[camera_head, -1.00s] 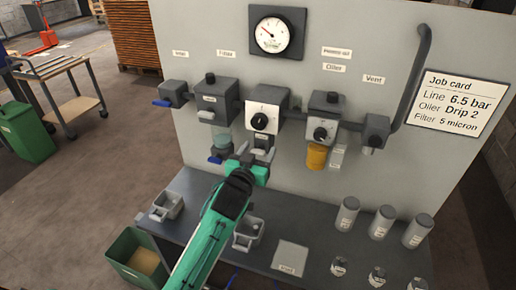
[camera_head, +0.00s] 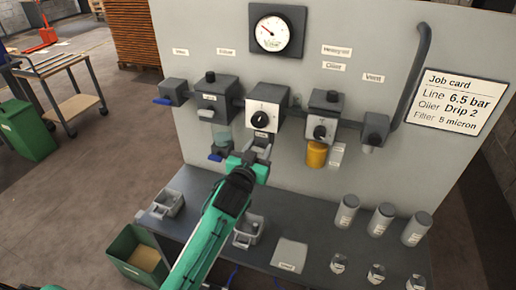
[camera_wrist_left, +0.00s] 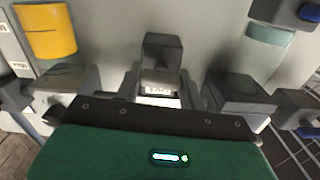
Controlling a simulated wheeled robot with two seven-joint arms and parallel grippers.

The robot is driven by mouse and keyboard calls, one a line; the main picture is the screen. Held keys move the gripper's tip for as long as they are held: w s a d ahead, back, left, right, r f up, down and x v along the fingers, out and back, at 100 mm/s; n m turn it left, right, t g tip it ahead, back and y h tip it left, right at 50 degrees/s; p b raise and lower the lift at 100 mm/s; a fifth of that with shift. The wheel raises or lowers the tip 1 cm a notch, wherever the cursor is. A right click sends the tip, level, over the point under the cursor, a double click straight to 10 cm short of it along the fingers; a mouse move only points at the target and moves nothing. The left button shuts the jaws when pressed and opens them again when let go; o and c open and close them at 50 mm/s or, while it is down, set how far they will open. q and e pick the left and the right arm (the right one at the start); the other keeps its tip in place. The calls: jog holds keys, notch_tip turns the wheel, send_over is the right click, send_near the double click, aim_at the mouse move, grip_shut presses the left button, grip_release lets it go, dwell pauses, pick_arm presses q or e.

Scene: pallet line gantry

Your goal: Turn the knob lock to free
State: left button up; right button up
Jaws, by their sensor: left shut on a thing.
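The regulator (camera_head: 265,104) is on the grey panel, with a white face and a black round knob (camera_head: 260,120). The knob lock (camera_head: 262,139) is a small grey piece just below that face. My left gripper (camera_head: 259,154), on a teal arm, reaches up to it from below and is shut on it. In the left wrist view the fingers (camera_wrist_left: 160,92) stand on either side of the grey lock piece (camera_wrist_left: 160,75), which has a white label. The lock's exact setting cannot be read. My right gripper is out of view.
A filter unit (camera_head: 214,97) is left of the regulator and an oiler (camera_head: 324,115) with an amber bowl is right. A gauge (camera_head: 276,31) is above, a job card (camera_head: 455,100) at the right. The bench (camera_head: 310,215) below holds several canisters and trays.

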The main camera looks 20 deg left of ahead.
pick_arm(q)
jog(key=m+p, duration=0.1)
jog(key=m, duration=0.3)
jog(key=shift+r+p, duration=0.1)
jog(key=shift+p, duration=0.3)
jog(key=m+p, duration=0.1)
jog(key=m, duration=0.3)
jog(key=shift+d+m+p, duration=0.15)
jog(key=shift+m+p, duration=0.15)
jog(key=shift+p, duration=0.05)
jog(key=m+p, duration=0.1)
jog(key=m, duration=0.2)
jog(key=m+p, duration=0.1)
jog(key=m, duration=0.2)
jog(key=shift+d+f, duration=0.1)
jog(key=shift+f, duration=0.1)
jog(key=shift+f+m+p, duration=0.15)
jog(key=shift+m+p, duration=0.2)
jog(key=shift+m, duration=0.75)
jog(key=o, duration=1)
